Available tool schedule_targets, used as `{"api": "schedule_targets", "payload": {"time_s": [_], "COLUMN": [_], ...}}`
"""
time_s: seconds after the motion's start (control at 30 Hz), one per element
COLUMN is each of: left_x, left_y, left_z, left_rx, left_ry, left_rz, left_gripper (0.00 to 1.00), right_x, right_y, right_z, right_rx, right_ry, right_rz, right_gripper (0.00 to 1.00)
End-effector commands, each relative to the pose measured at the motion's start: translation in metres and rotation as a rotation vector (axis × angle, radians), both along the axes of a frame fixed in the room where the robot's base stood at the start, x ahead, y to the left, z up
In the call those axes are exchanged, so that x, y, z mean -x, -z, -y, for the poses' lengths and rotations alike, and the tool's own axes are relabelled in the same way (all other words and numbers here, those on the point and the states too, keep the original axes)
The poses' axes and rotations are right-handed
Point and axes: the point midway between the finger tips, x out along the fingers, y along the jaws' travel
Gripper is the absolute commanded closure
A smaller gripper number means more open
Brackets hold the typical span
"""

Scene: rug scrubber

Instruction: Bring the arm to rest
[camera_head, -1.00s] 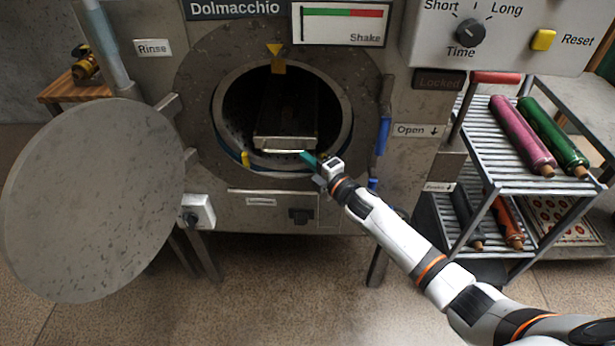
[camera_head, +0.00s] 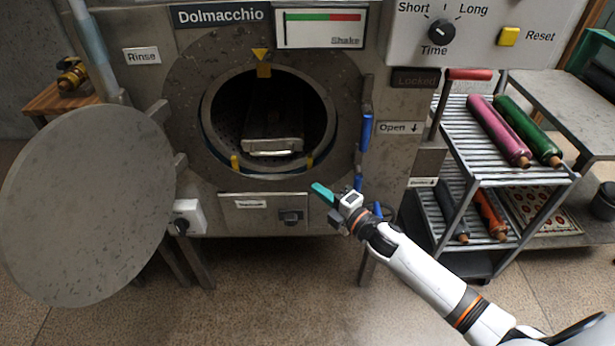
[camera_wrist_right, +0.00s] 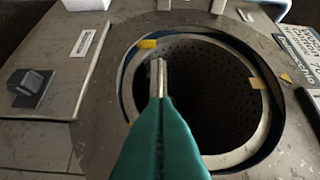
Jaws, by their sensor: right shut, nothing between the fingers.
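My right gripper (camera_head: 322,192) is shut and empty, with teal fingers. In the head view it is in front of the machine, below and right of the round drum opening (camera_head: 222,112). In the right wrist view the shut right gripper (camera_wrist_right: 158,75) points toward the dark perforated drum (camera_wrist_right: 215,75). Inside the drum lies a grey box-like piece with a pale front handle (camera_head: 272,153). My left gripper is not in view.
The round door (camera_head: 85,205) stands wide open at the left. A blue handle (camera_head: 366,130) is right of the opening. A rack (camera_head: 520,172) with rolled rugs, pink (camera_head: 497,130) and green (camera_head: 527,130), stands at the right. The floor (camera_head: 290,285) in front is clear.

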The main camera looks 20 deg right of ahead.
Motion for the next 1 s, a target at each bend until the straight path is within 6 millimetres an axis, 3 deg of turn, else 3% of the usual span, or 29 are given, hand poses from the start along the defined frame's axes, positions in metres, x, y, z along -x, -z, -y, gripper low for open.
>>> {"api": "schedule_targets", "payload": {"time_s": [0.17,0.27,0.37,0.47,0.57,0.7,0.87,1.0], "left_x": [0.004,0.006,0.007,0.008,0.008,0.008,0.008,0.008], "left_y": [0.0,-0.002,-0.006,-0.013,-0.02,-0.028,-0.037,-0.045], "left_z": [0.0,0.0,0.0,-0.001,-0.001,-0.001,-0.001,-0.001], "left_rx": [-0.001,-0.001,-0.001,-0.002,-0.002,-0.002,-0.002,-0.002], "left_ry": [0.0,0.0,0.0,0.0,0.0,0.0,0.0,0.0], "left_rz": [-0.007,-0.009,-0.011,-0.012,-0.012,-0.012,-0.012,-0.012], "left_gripper": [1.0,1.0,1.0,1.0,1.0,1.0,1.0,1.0], "right_x": [0.004,0.005,0.01,0.029,0.063,0.13,0.225,0.321], "right_y": [0.0,0.014,0.053,0.115,0.184,0.27,0.347,0.396], "right_z": [0.002,0.006,0.018,0.034,0.048,0.058,0.057,0.046], "right_rx": [-0.001,-0.025,-0.096,-0.208,-0.332,-0.486,-0.636,-0.744], "right_ry": [0.001,0.022,0.084,0.185,0.312,0.494,0.714,0.918], "right_rz": [-0.001,-0.042,-0.159,-0.339,-0.534,-0.78,-1.03,-1.225], "right_gripper": [1.0,1.0,1.0,1.0,1.0,1.0,1.0,1.0]}}
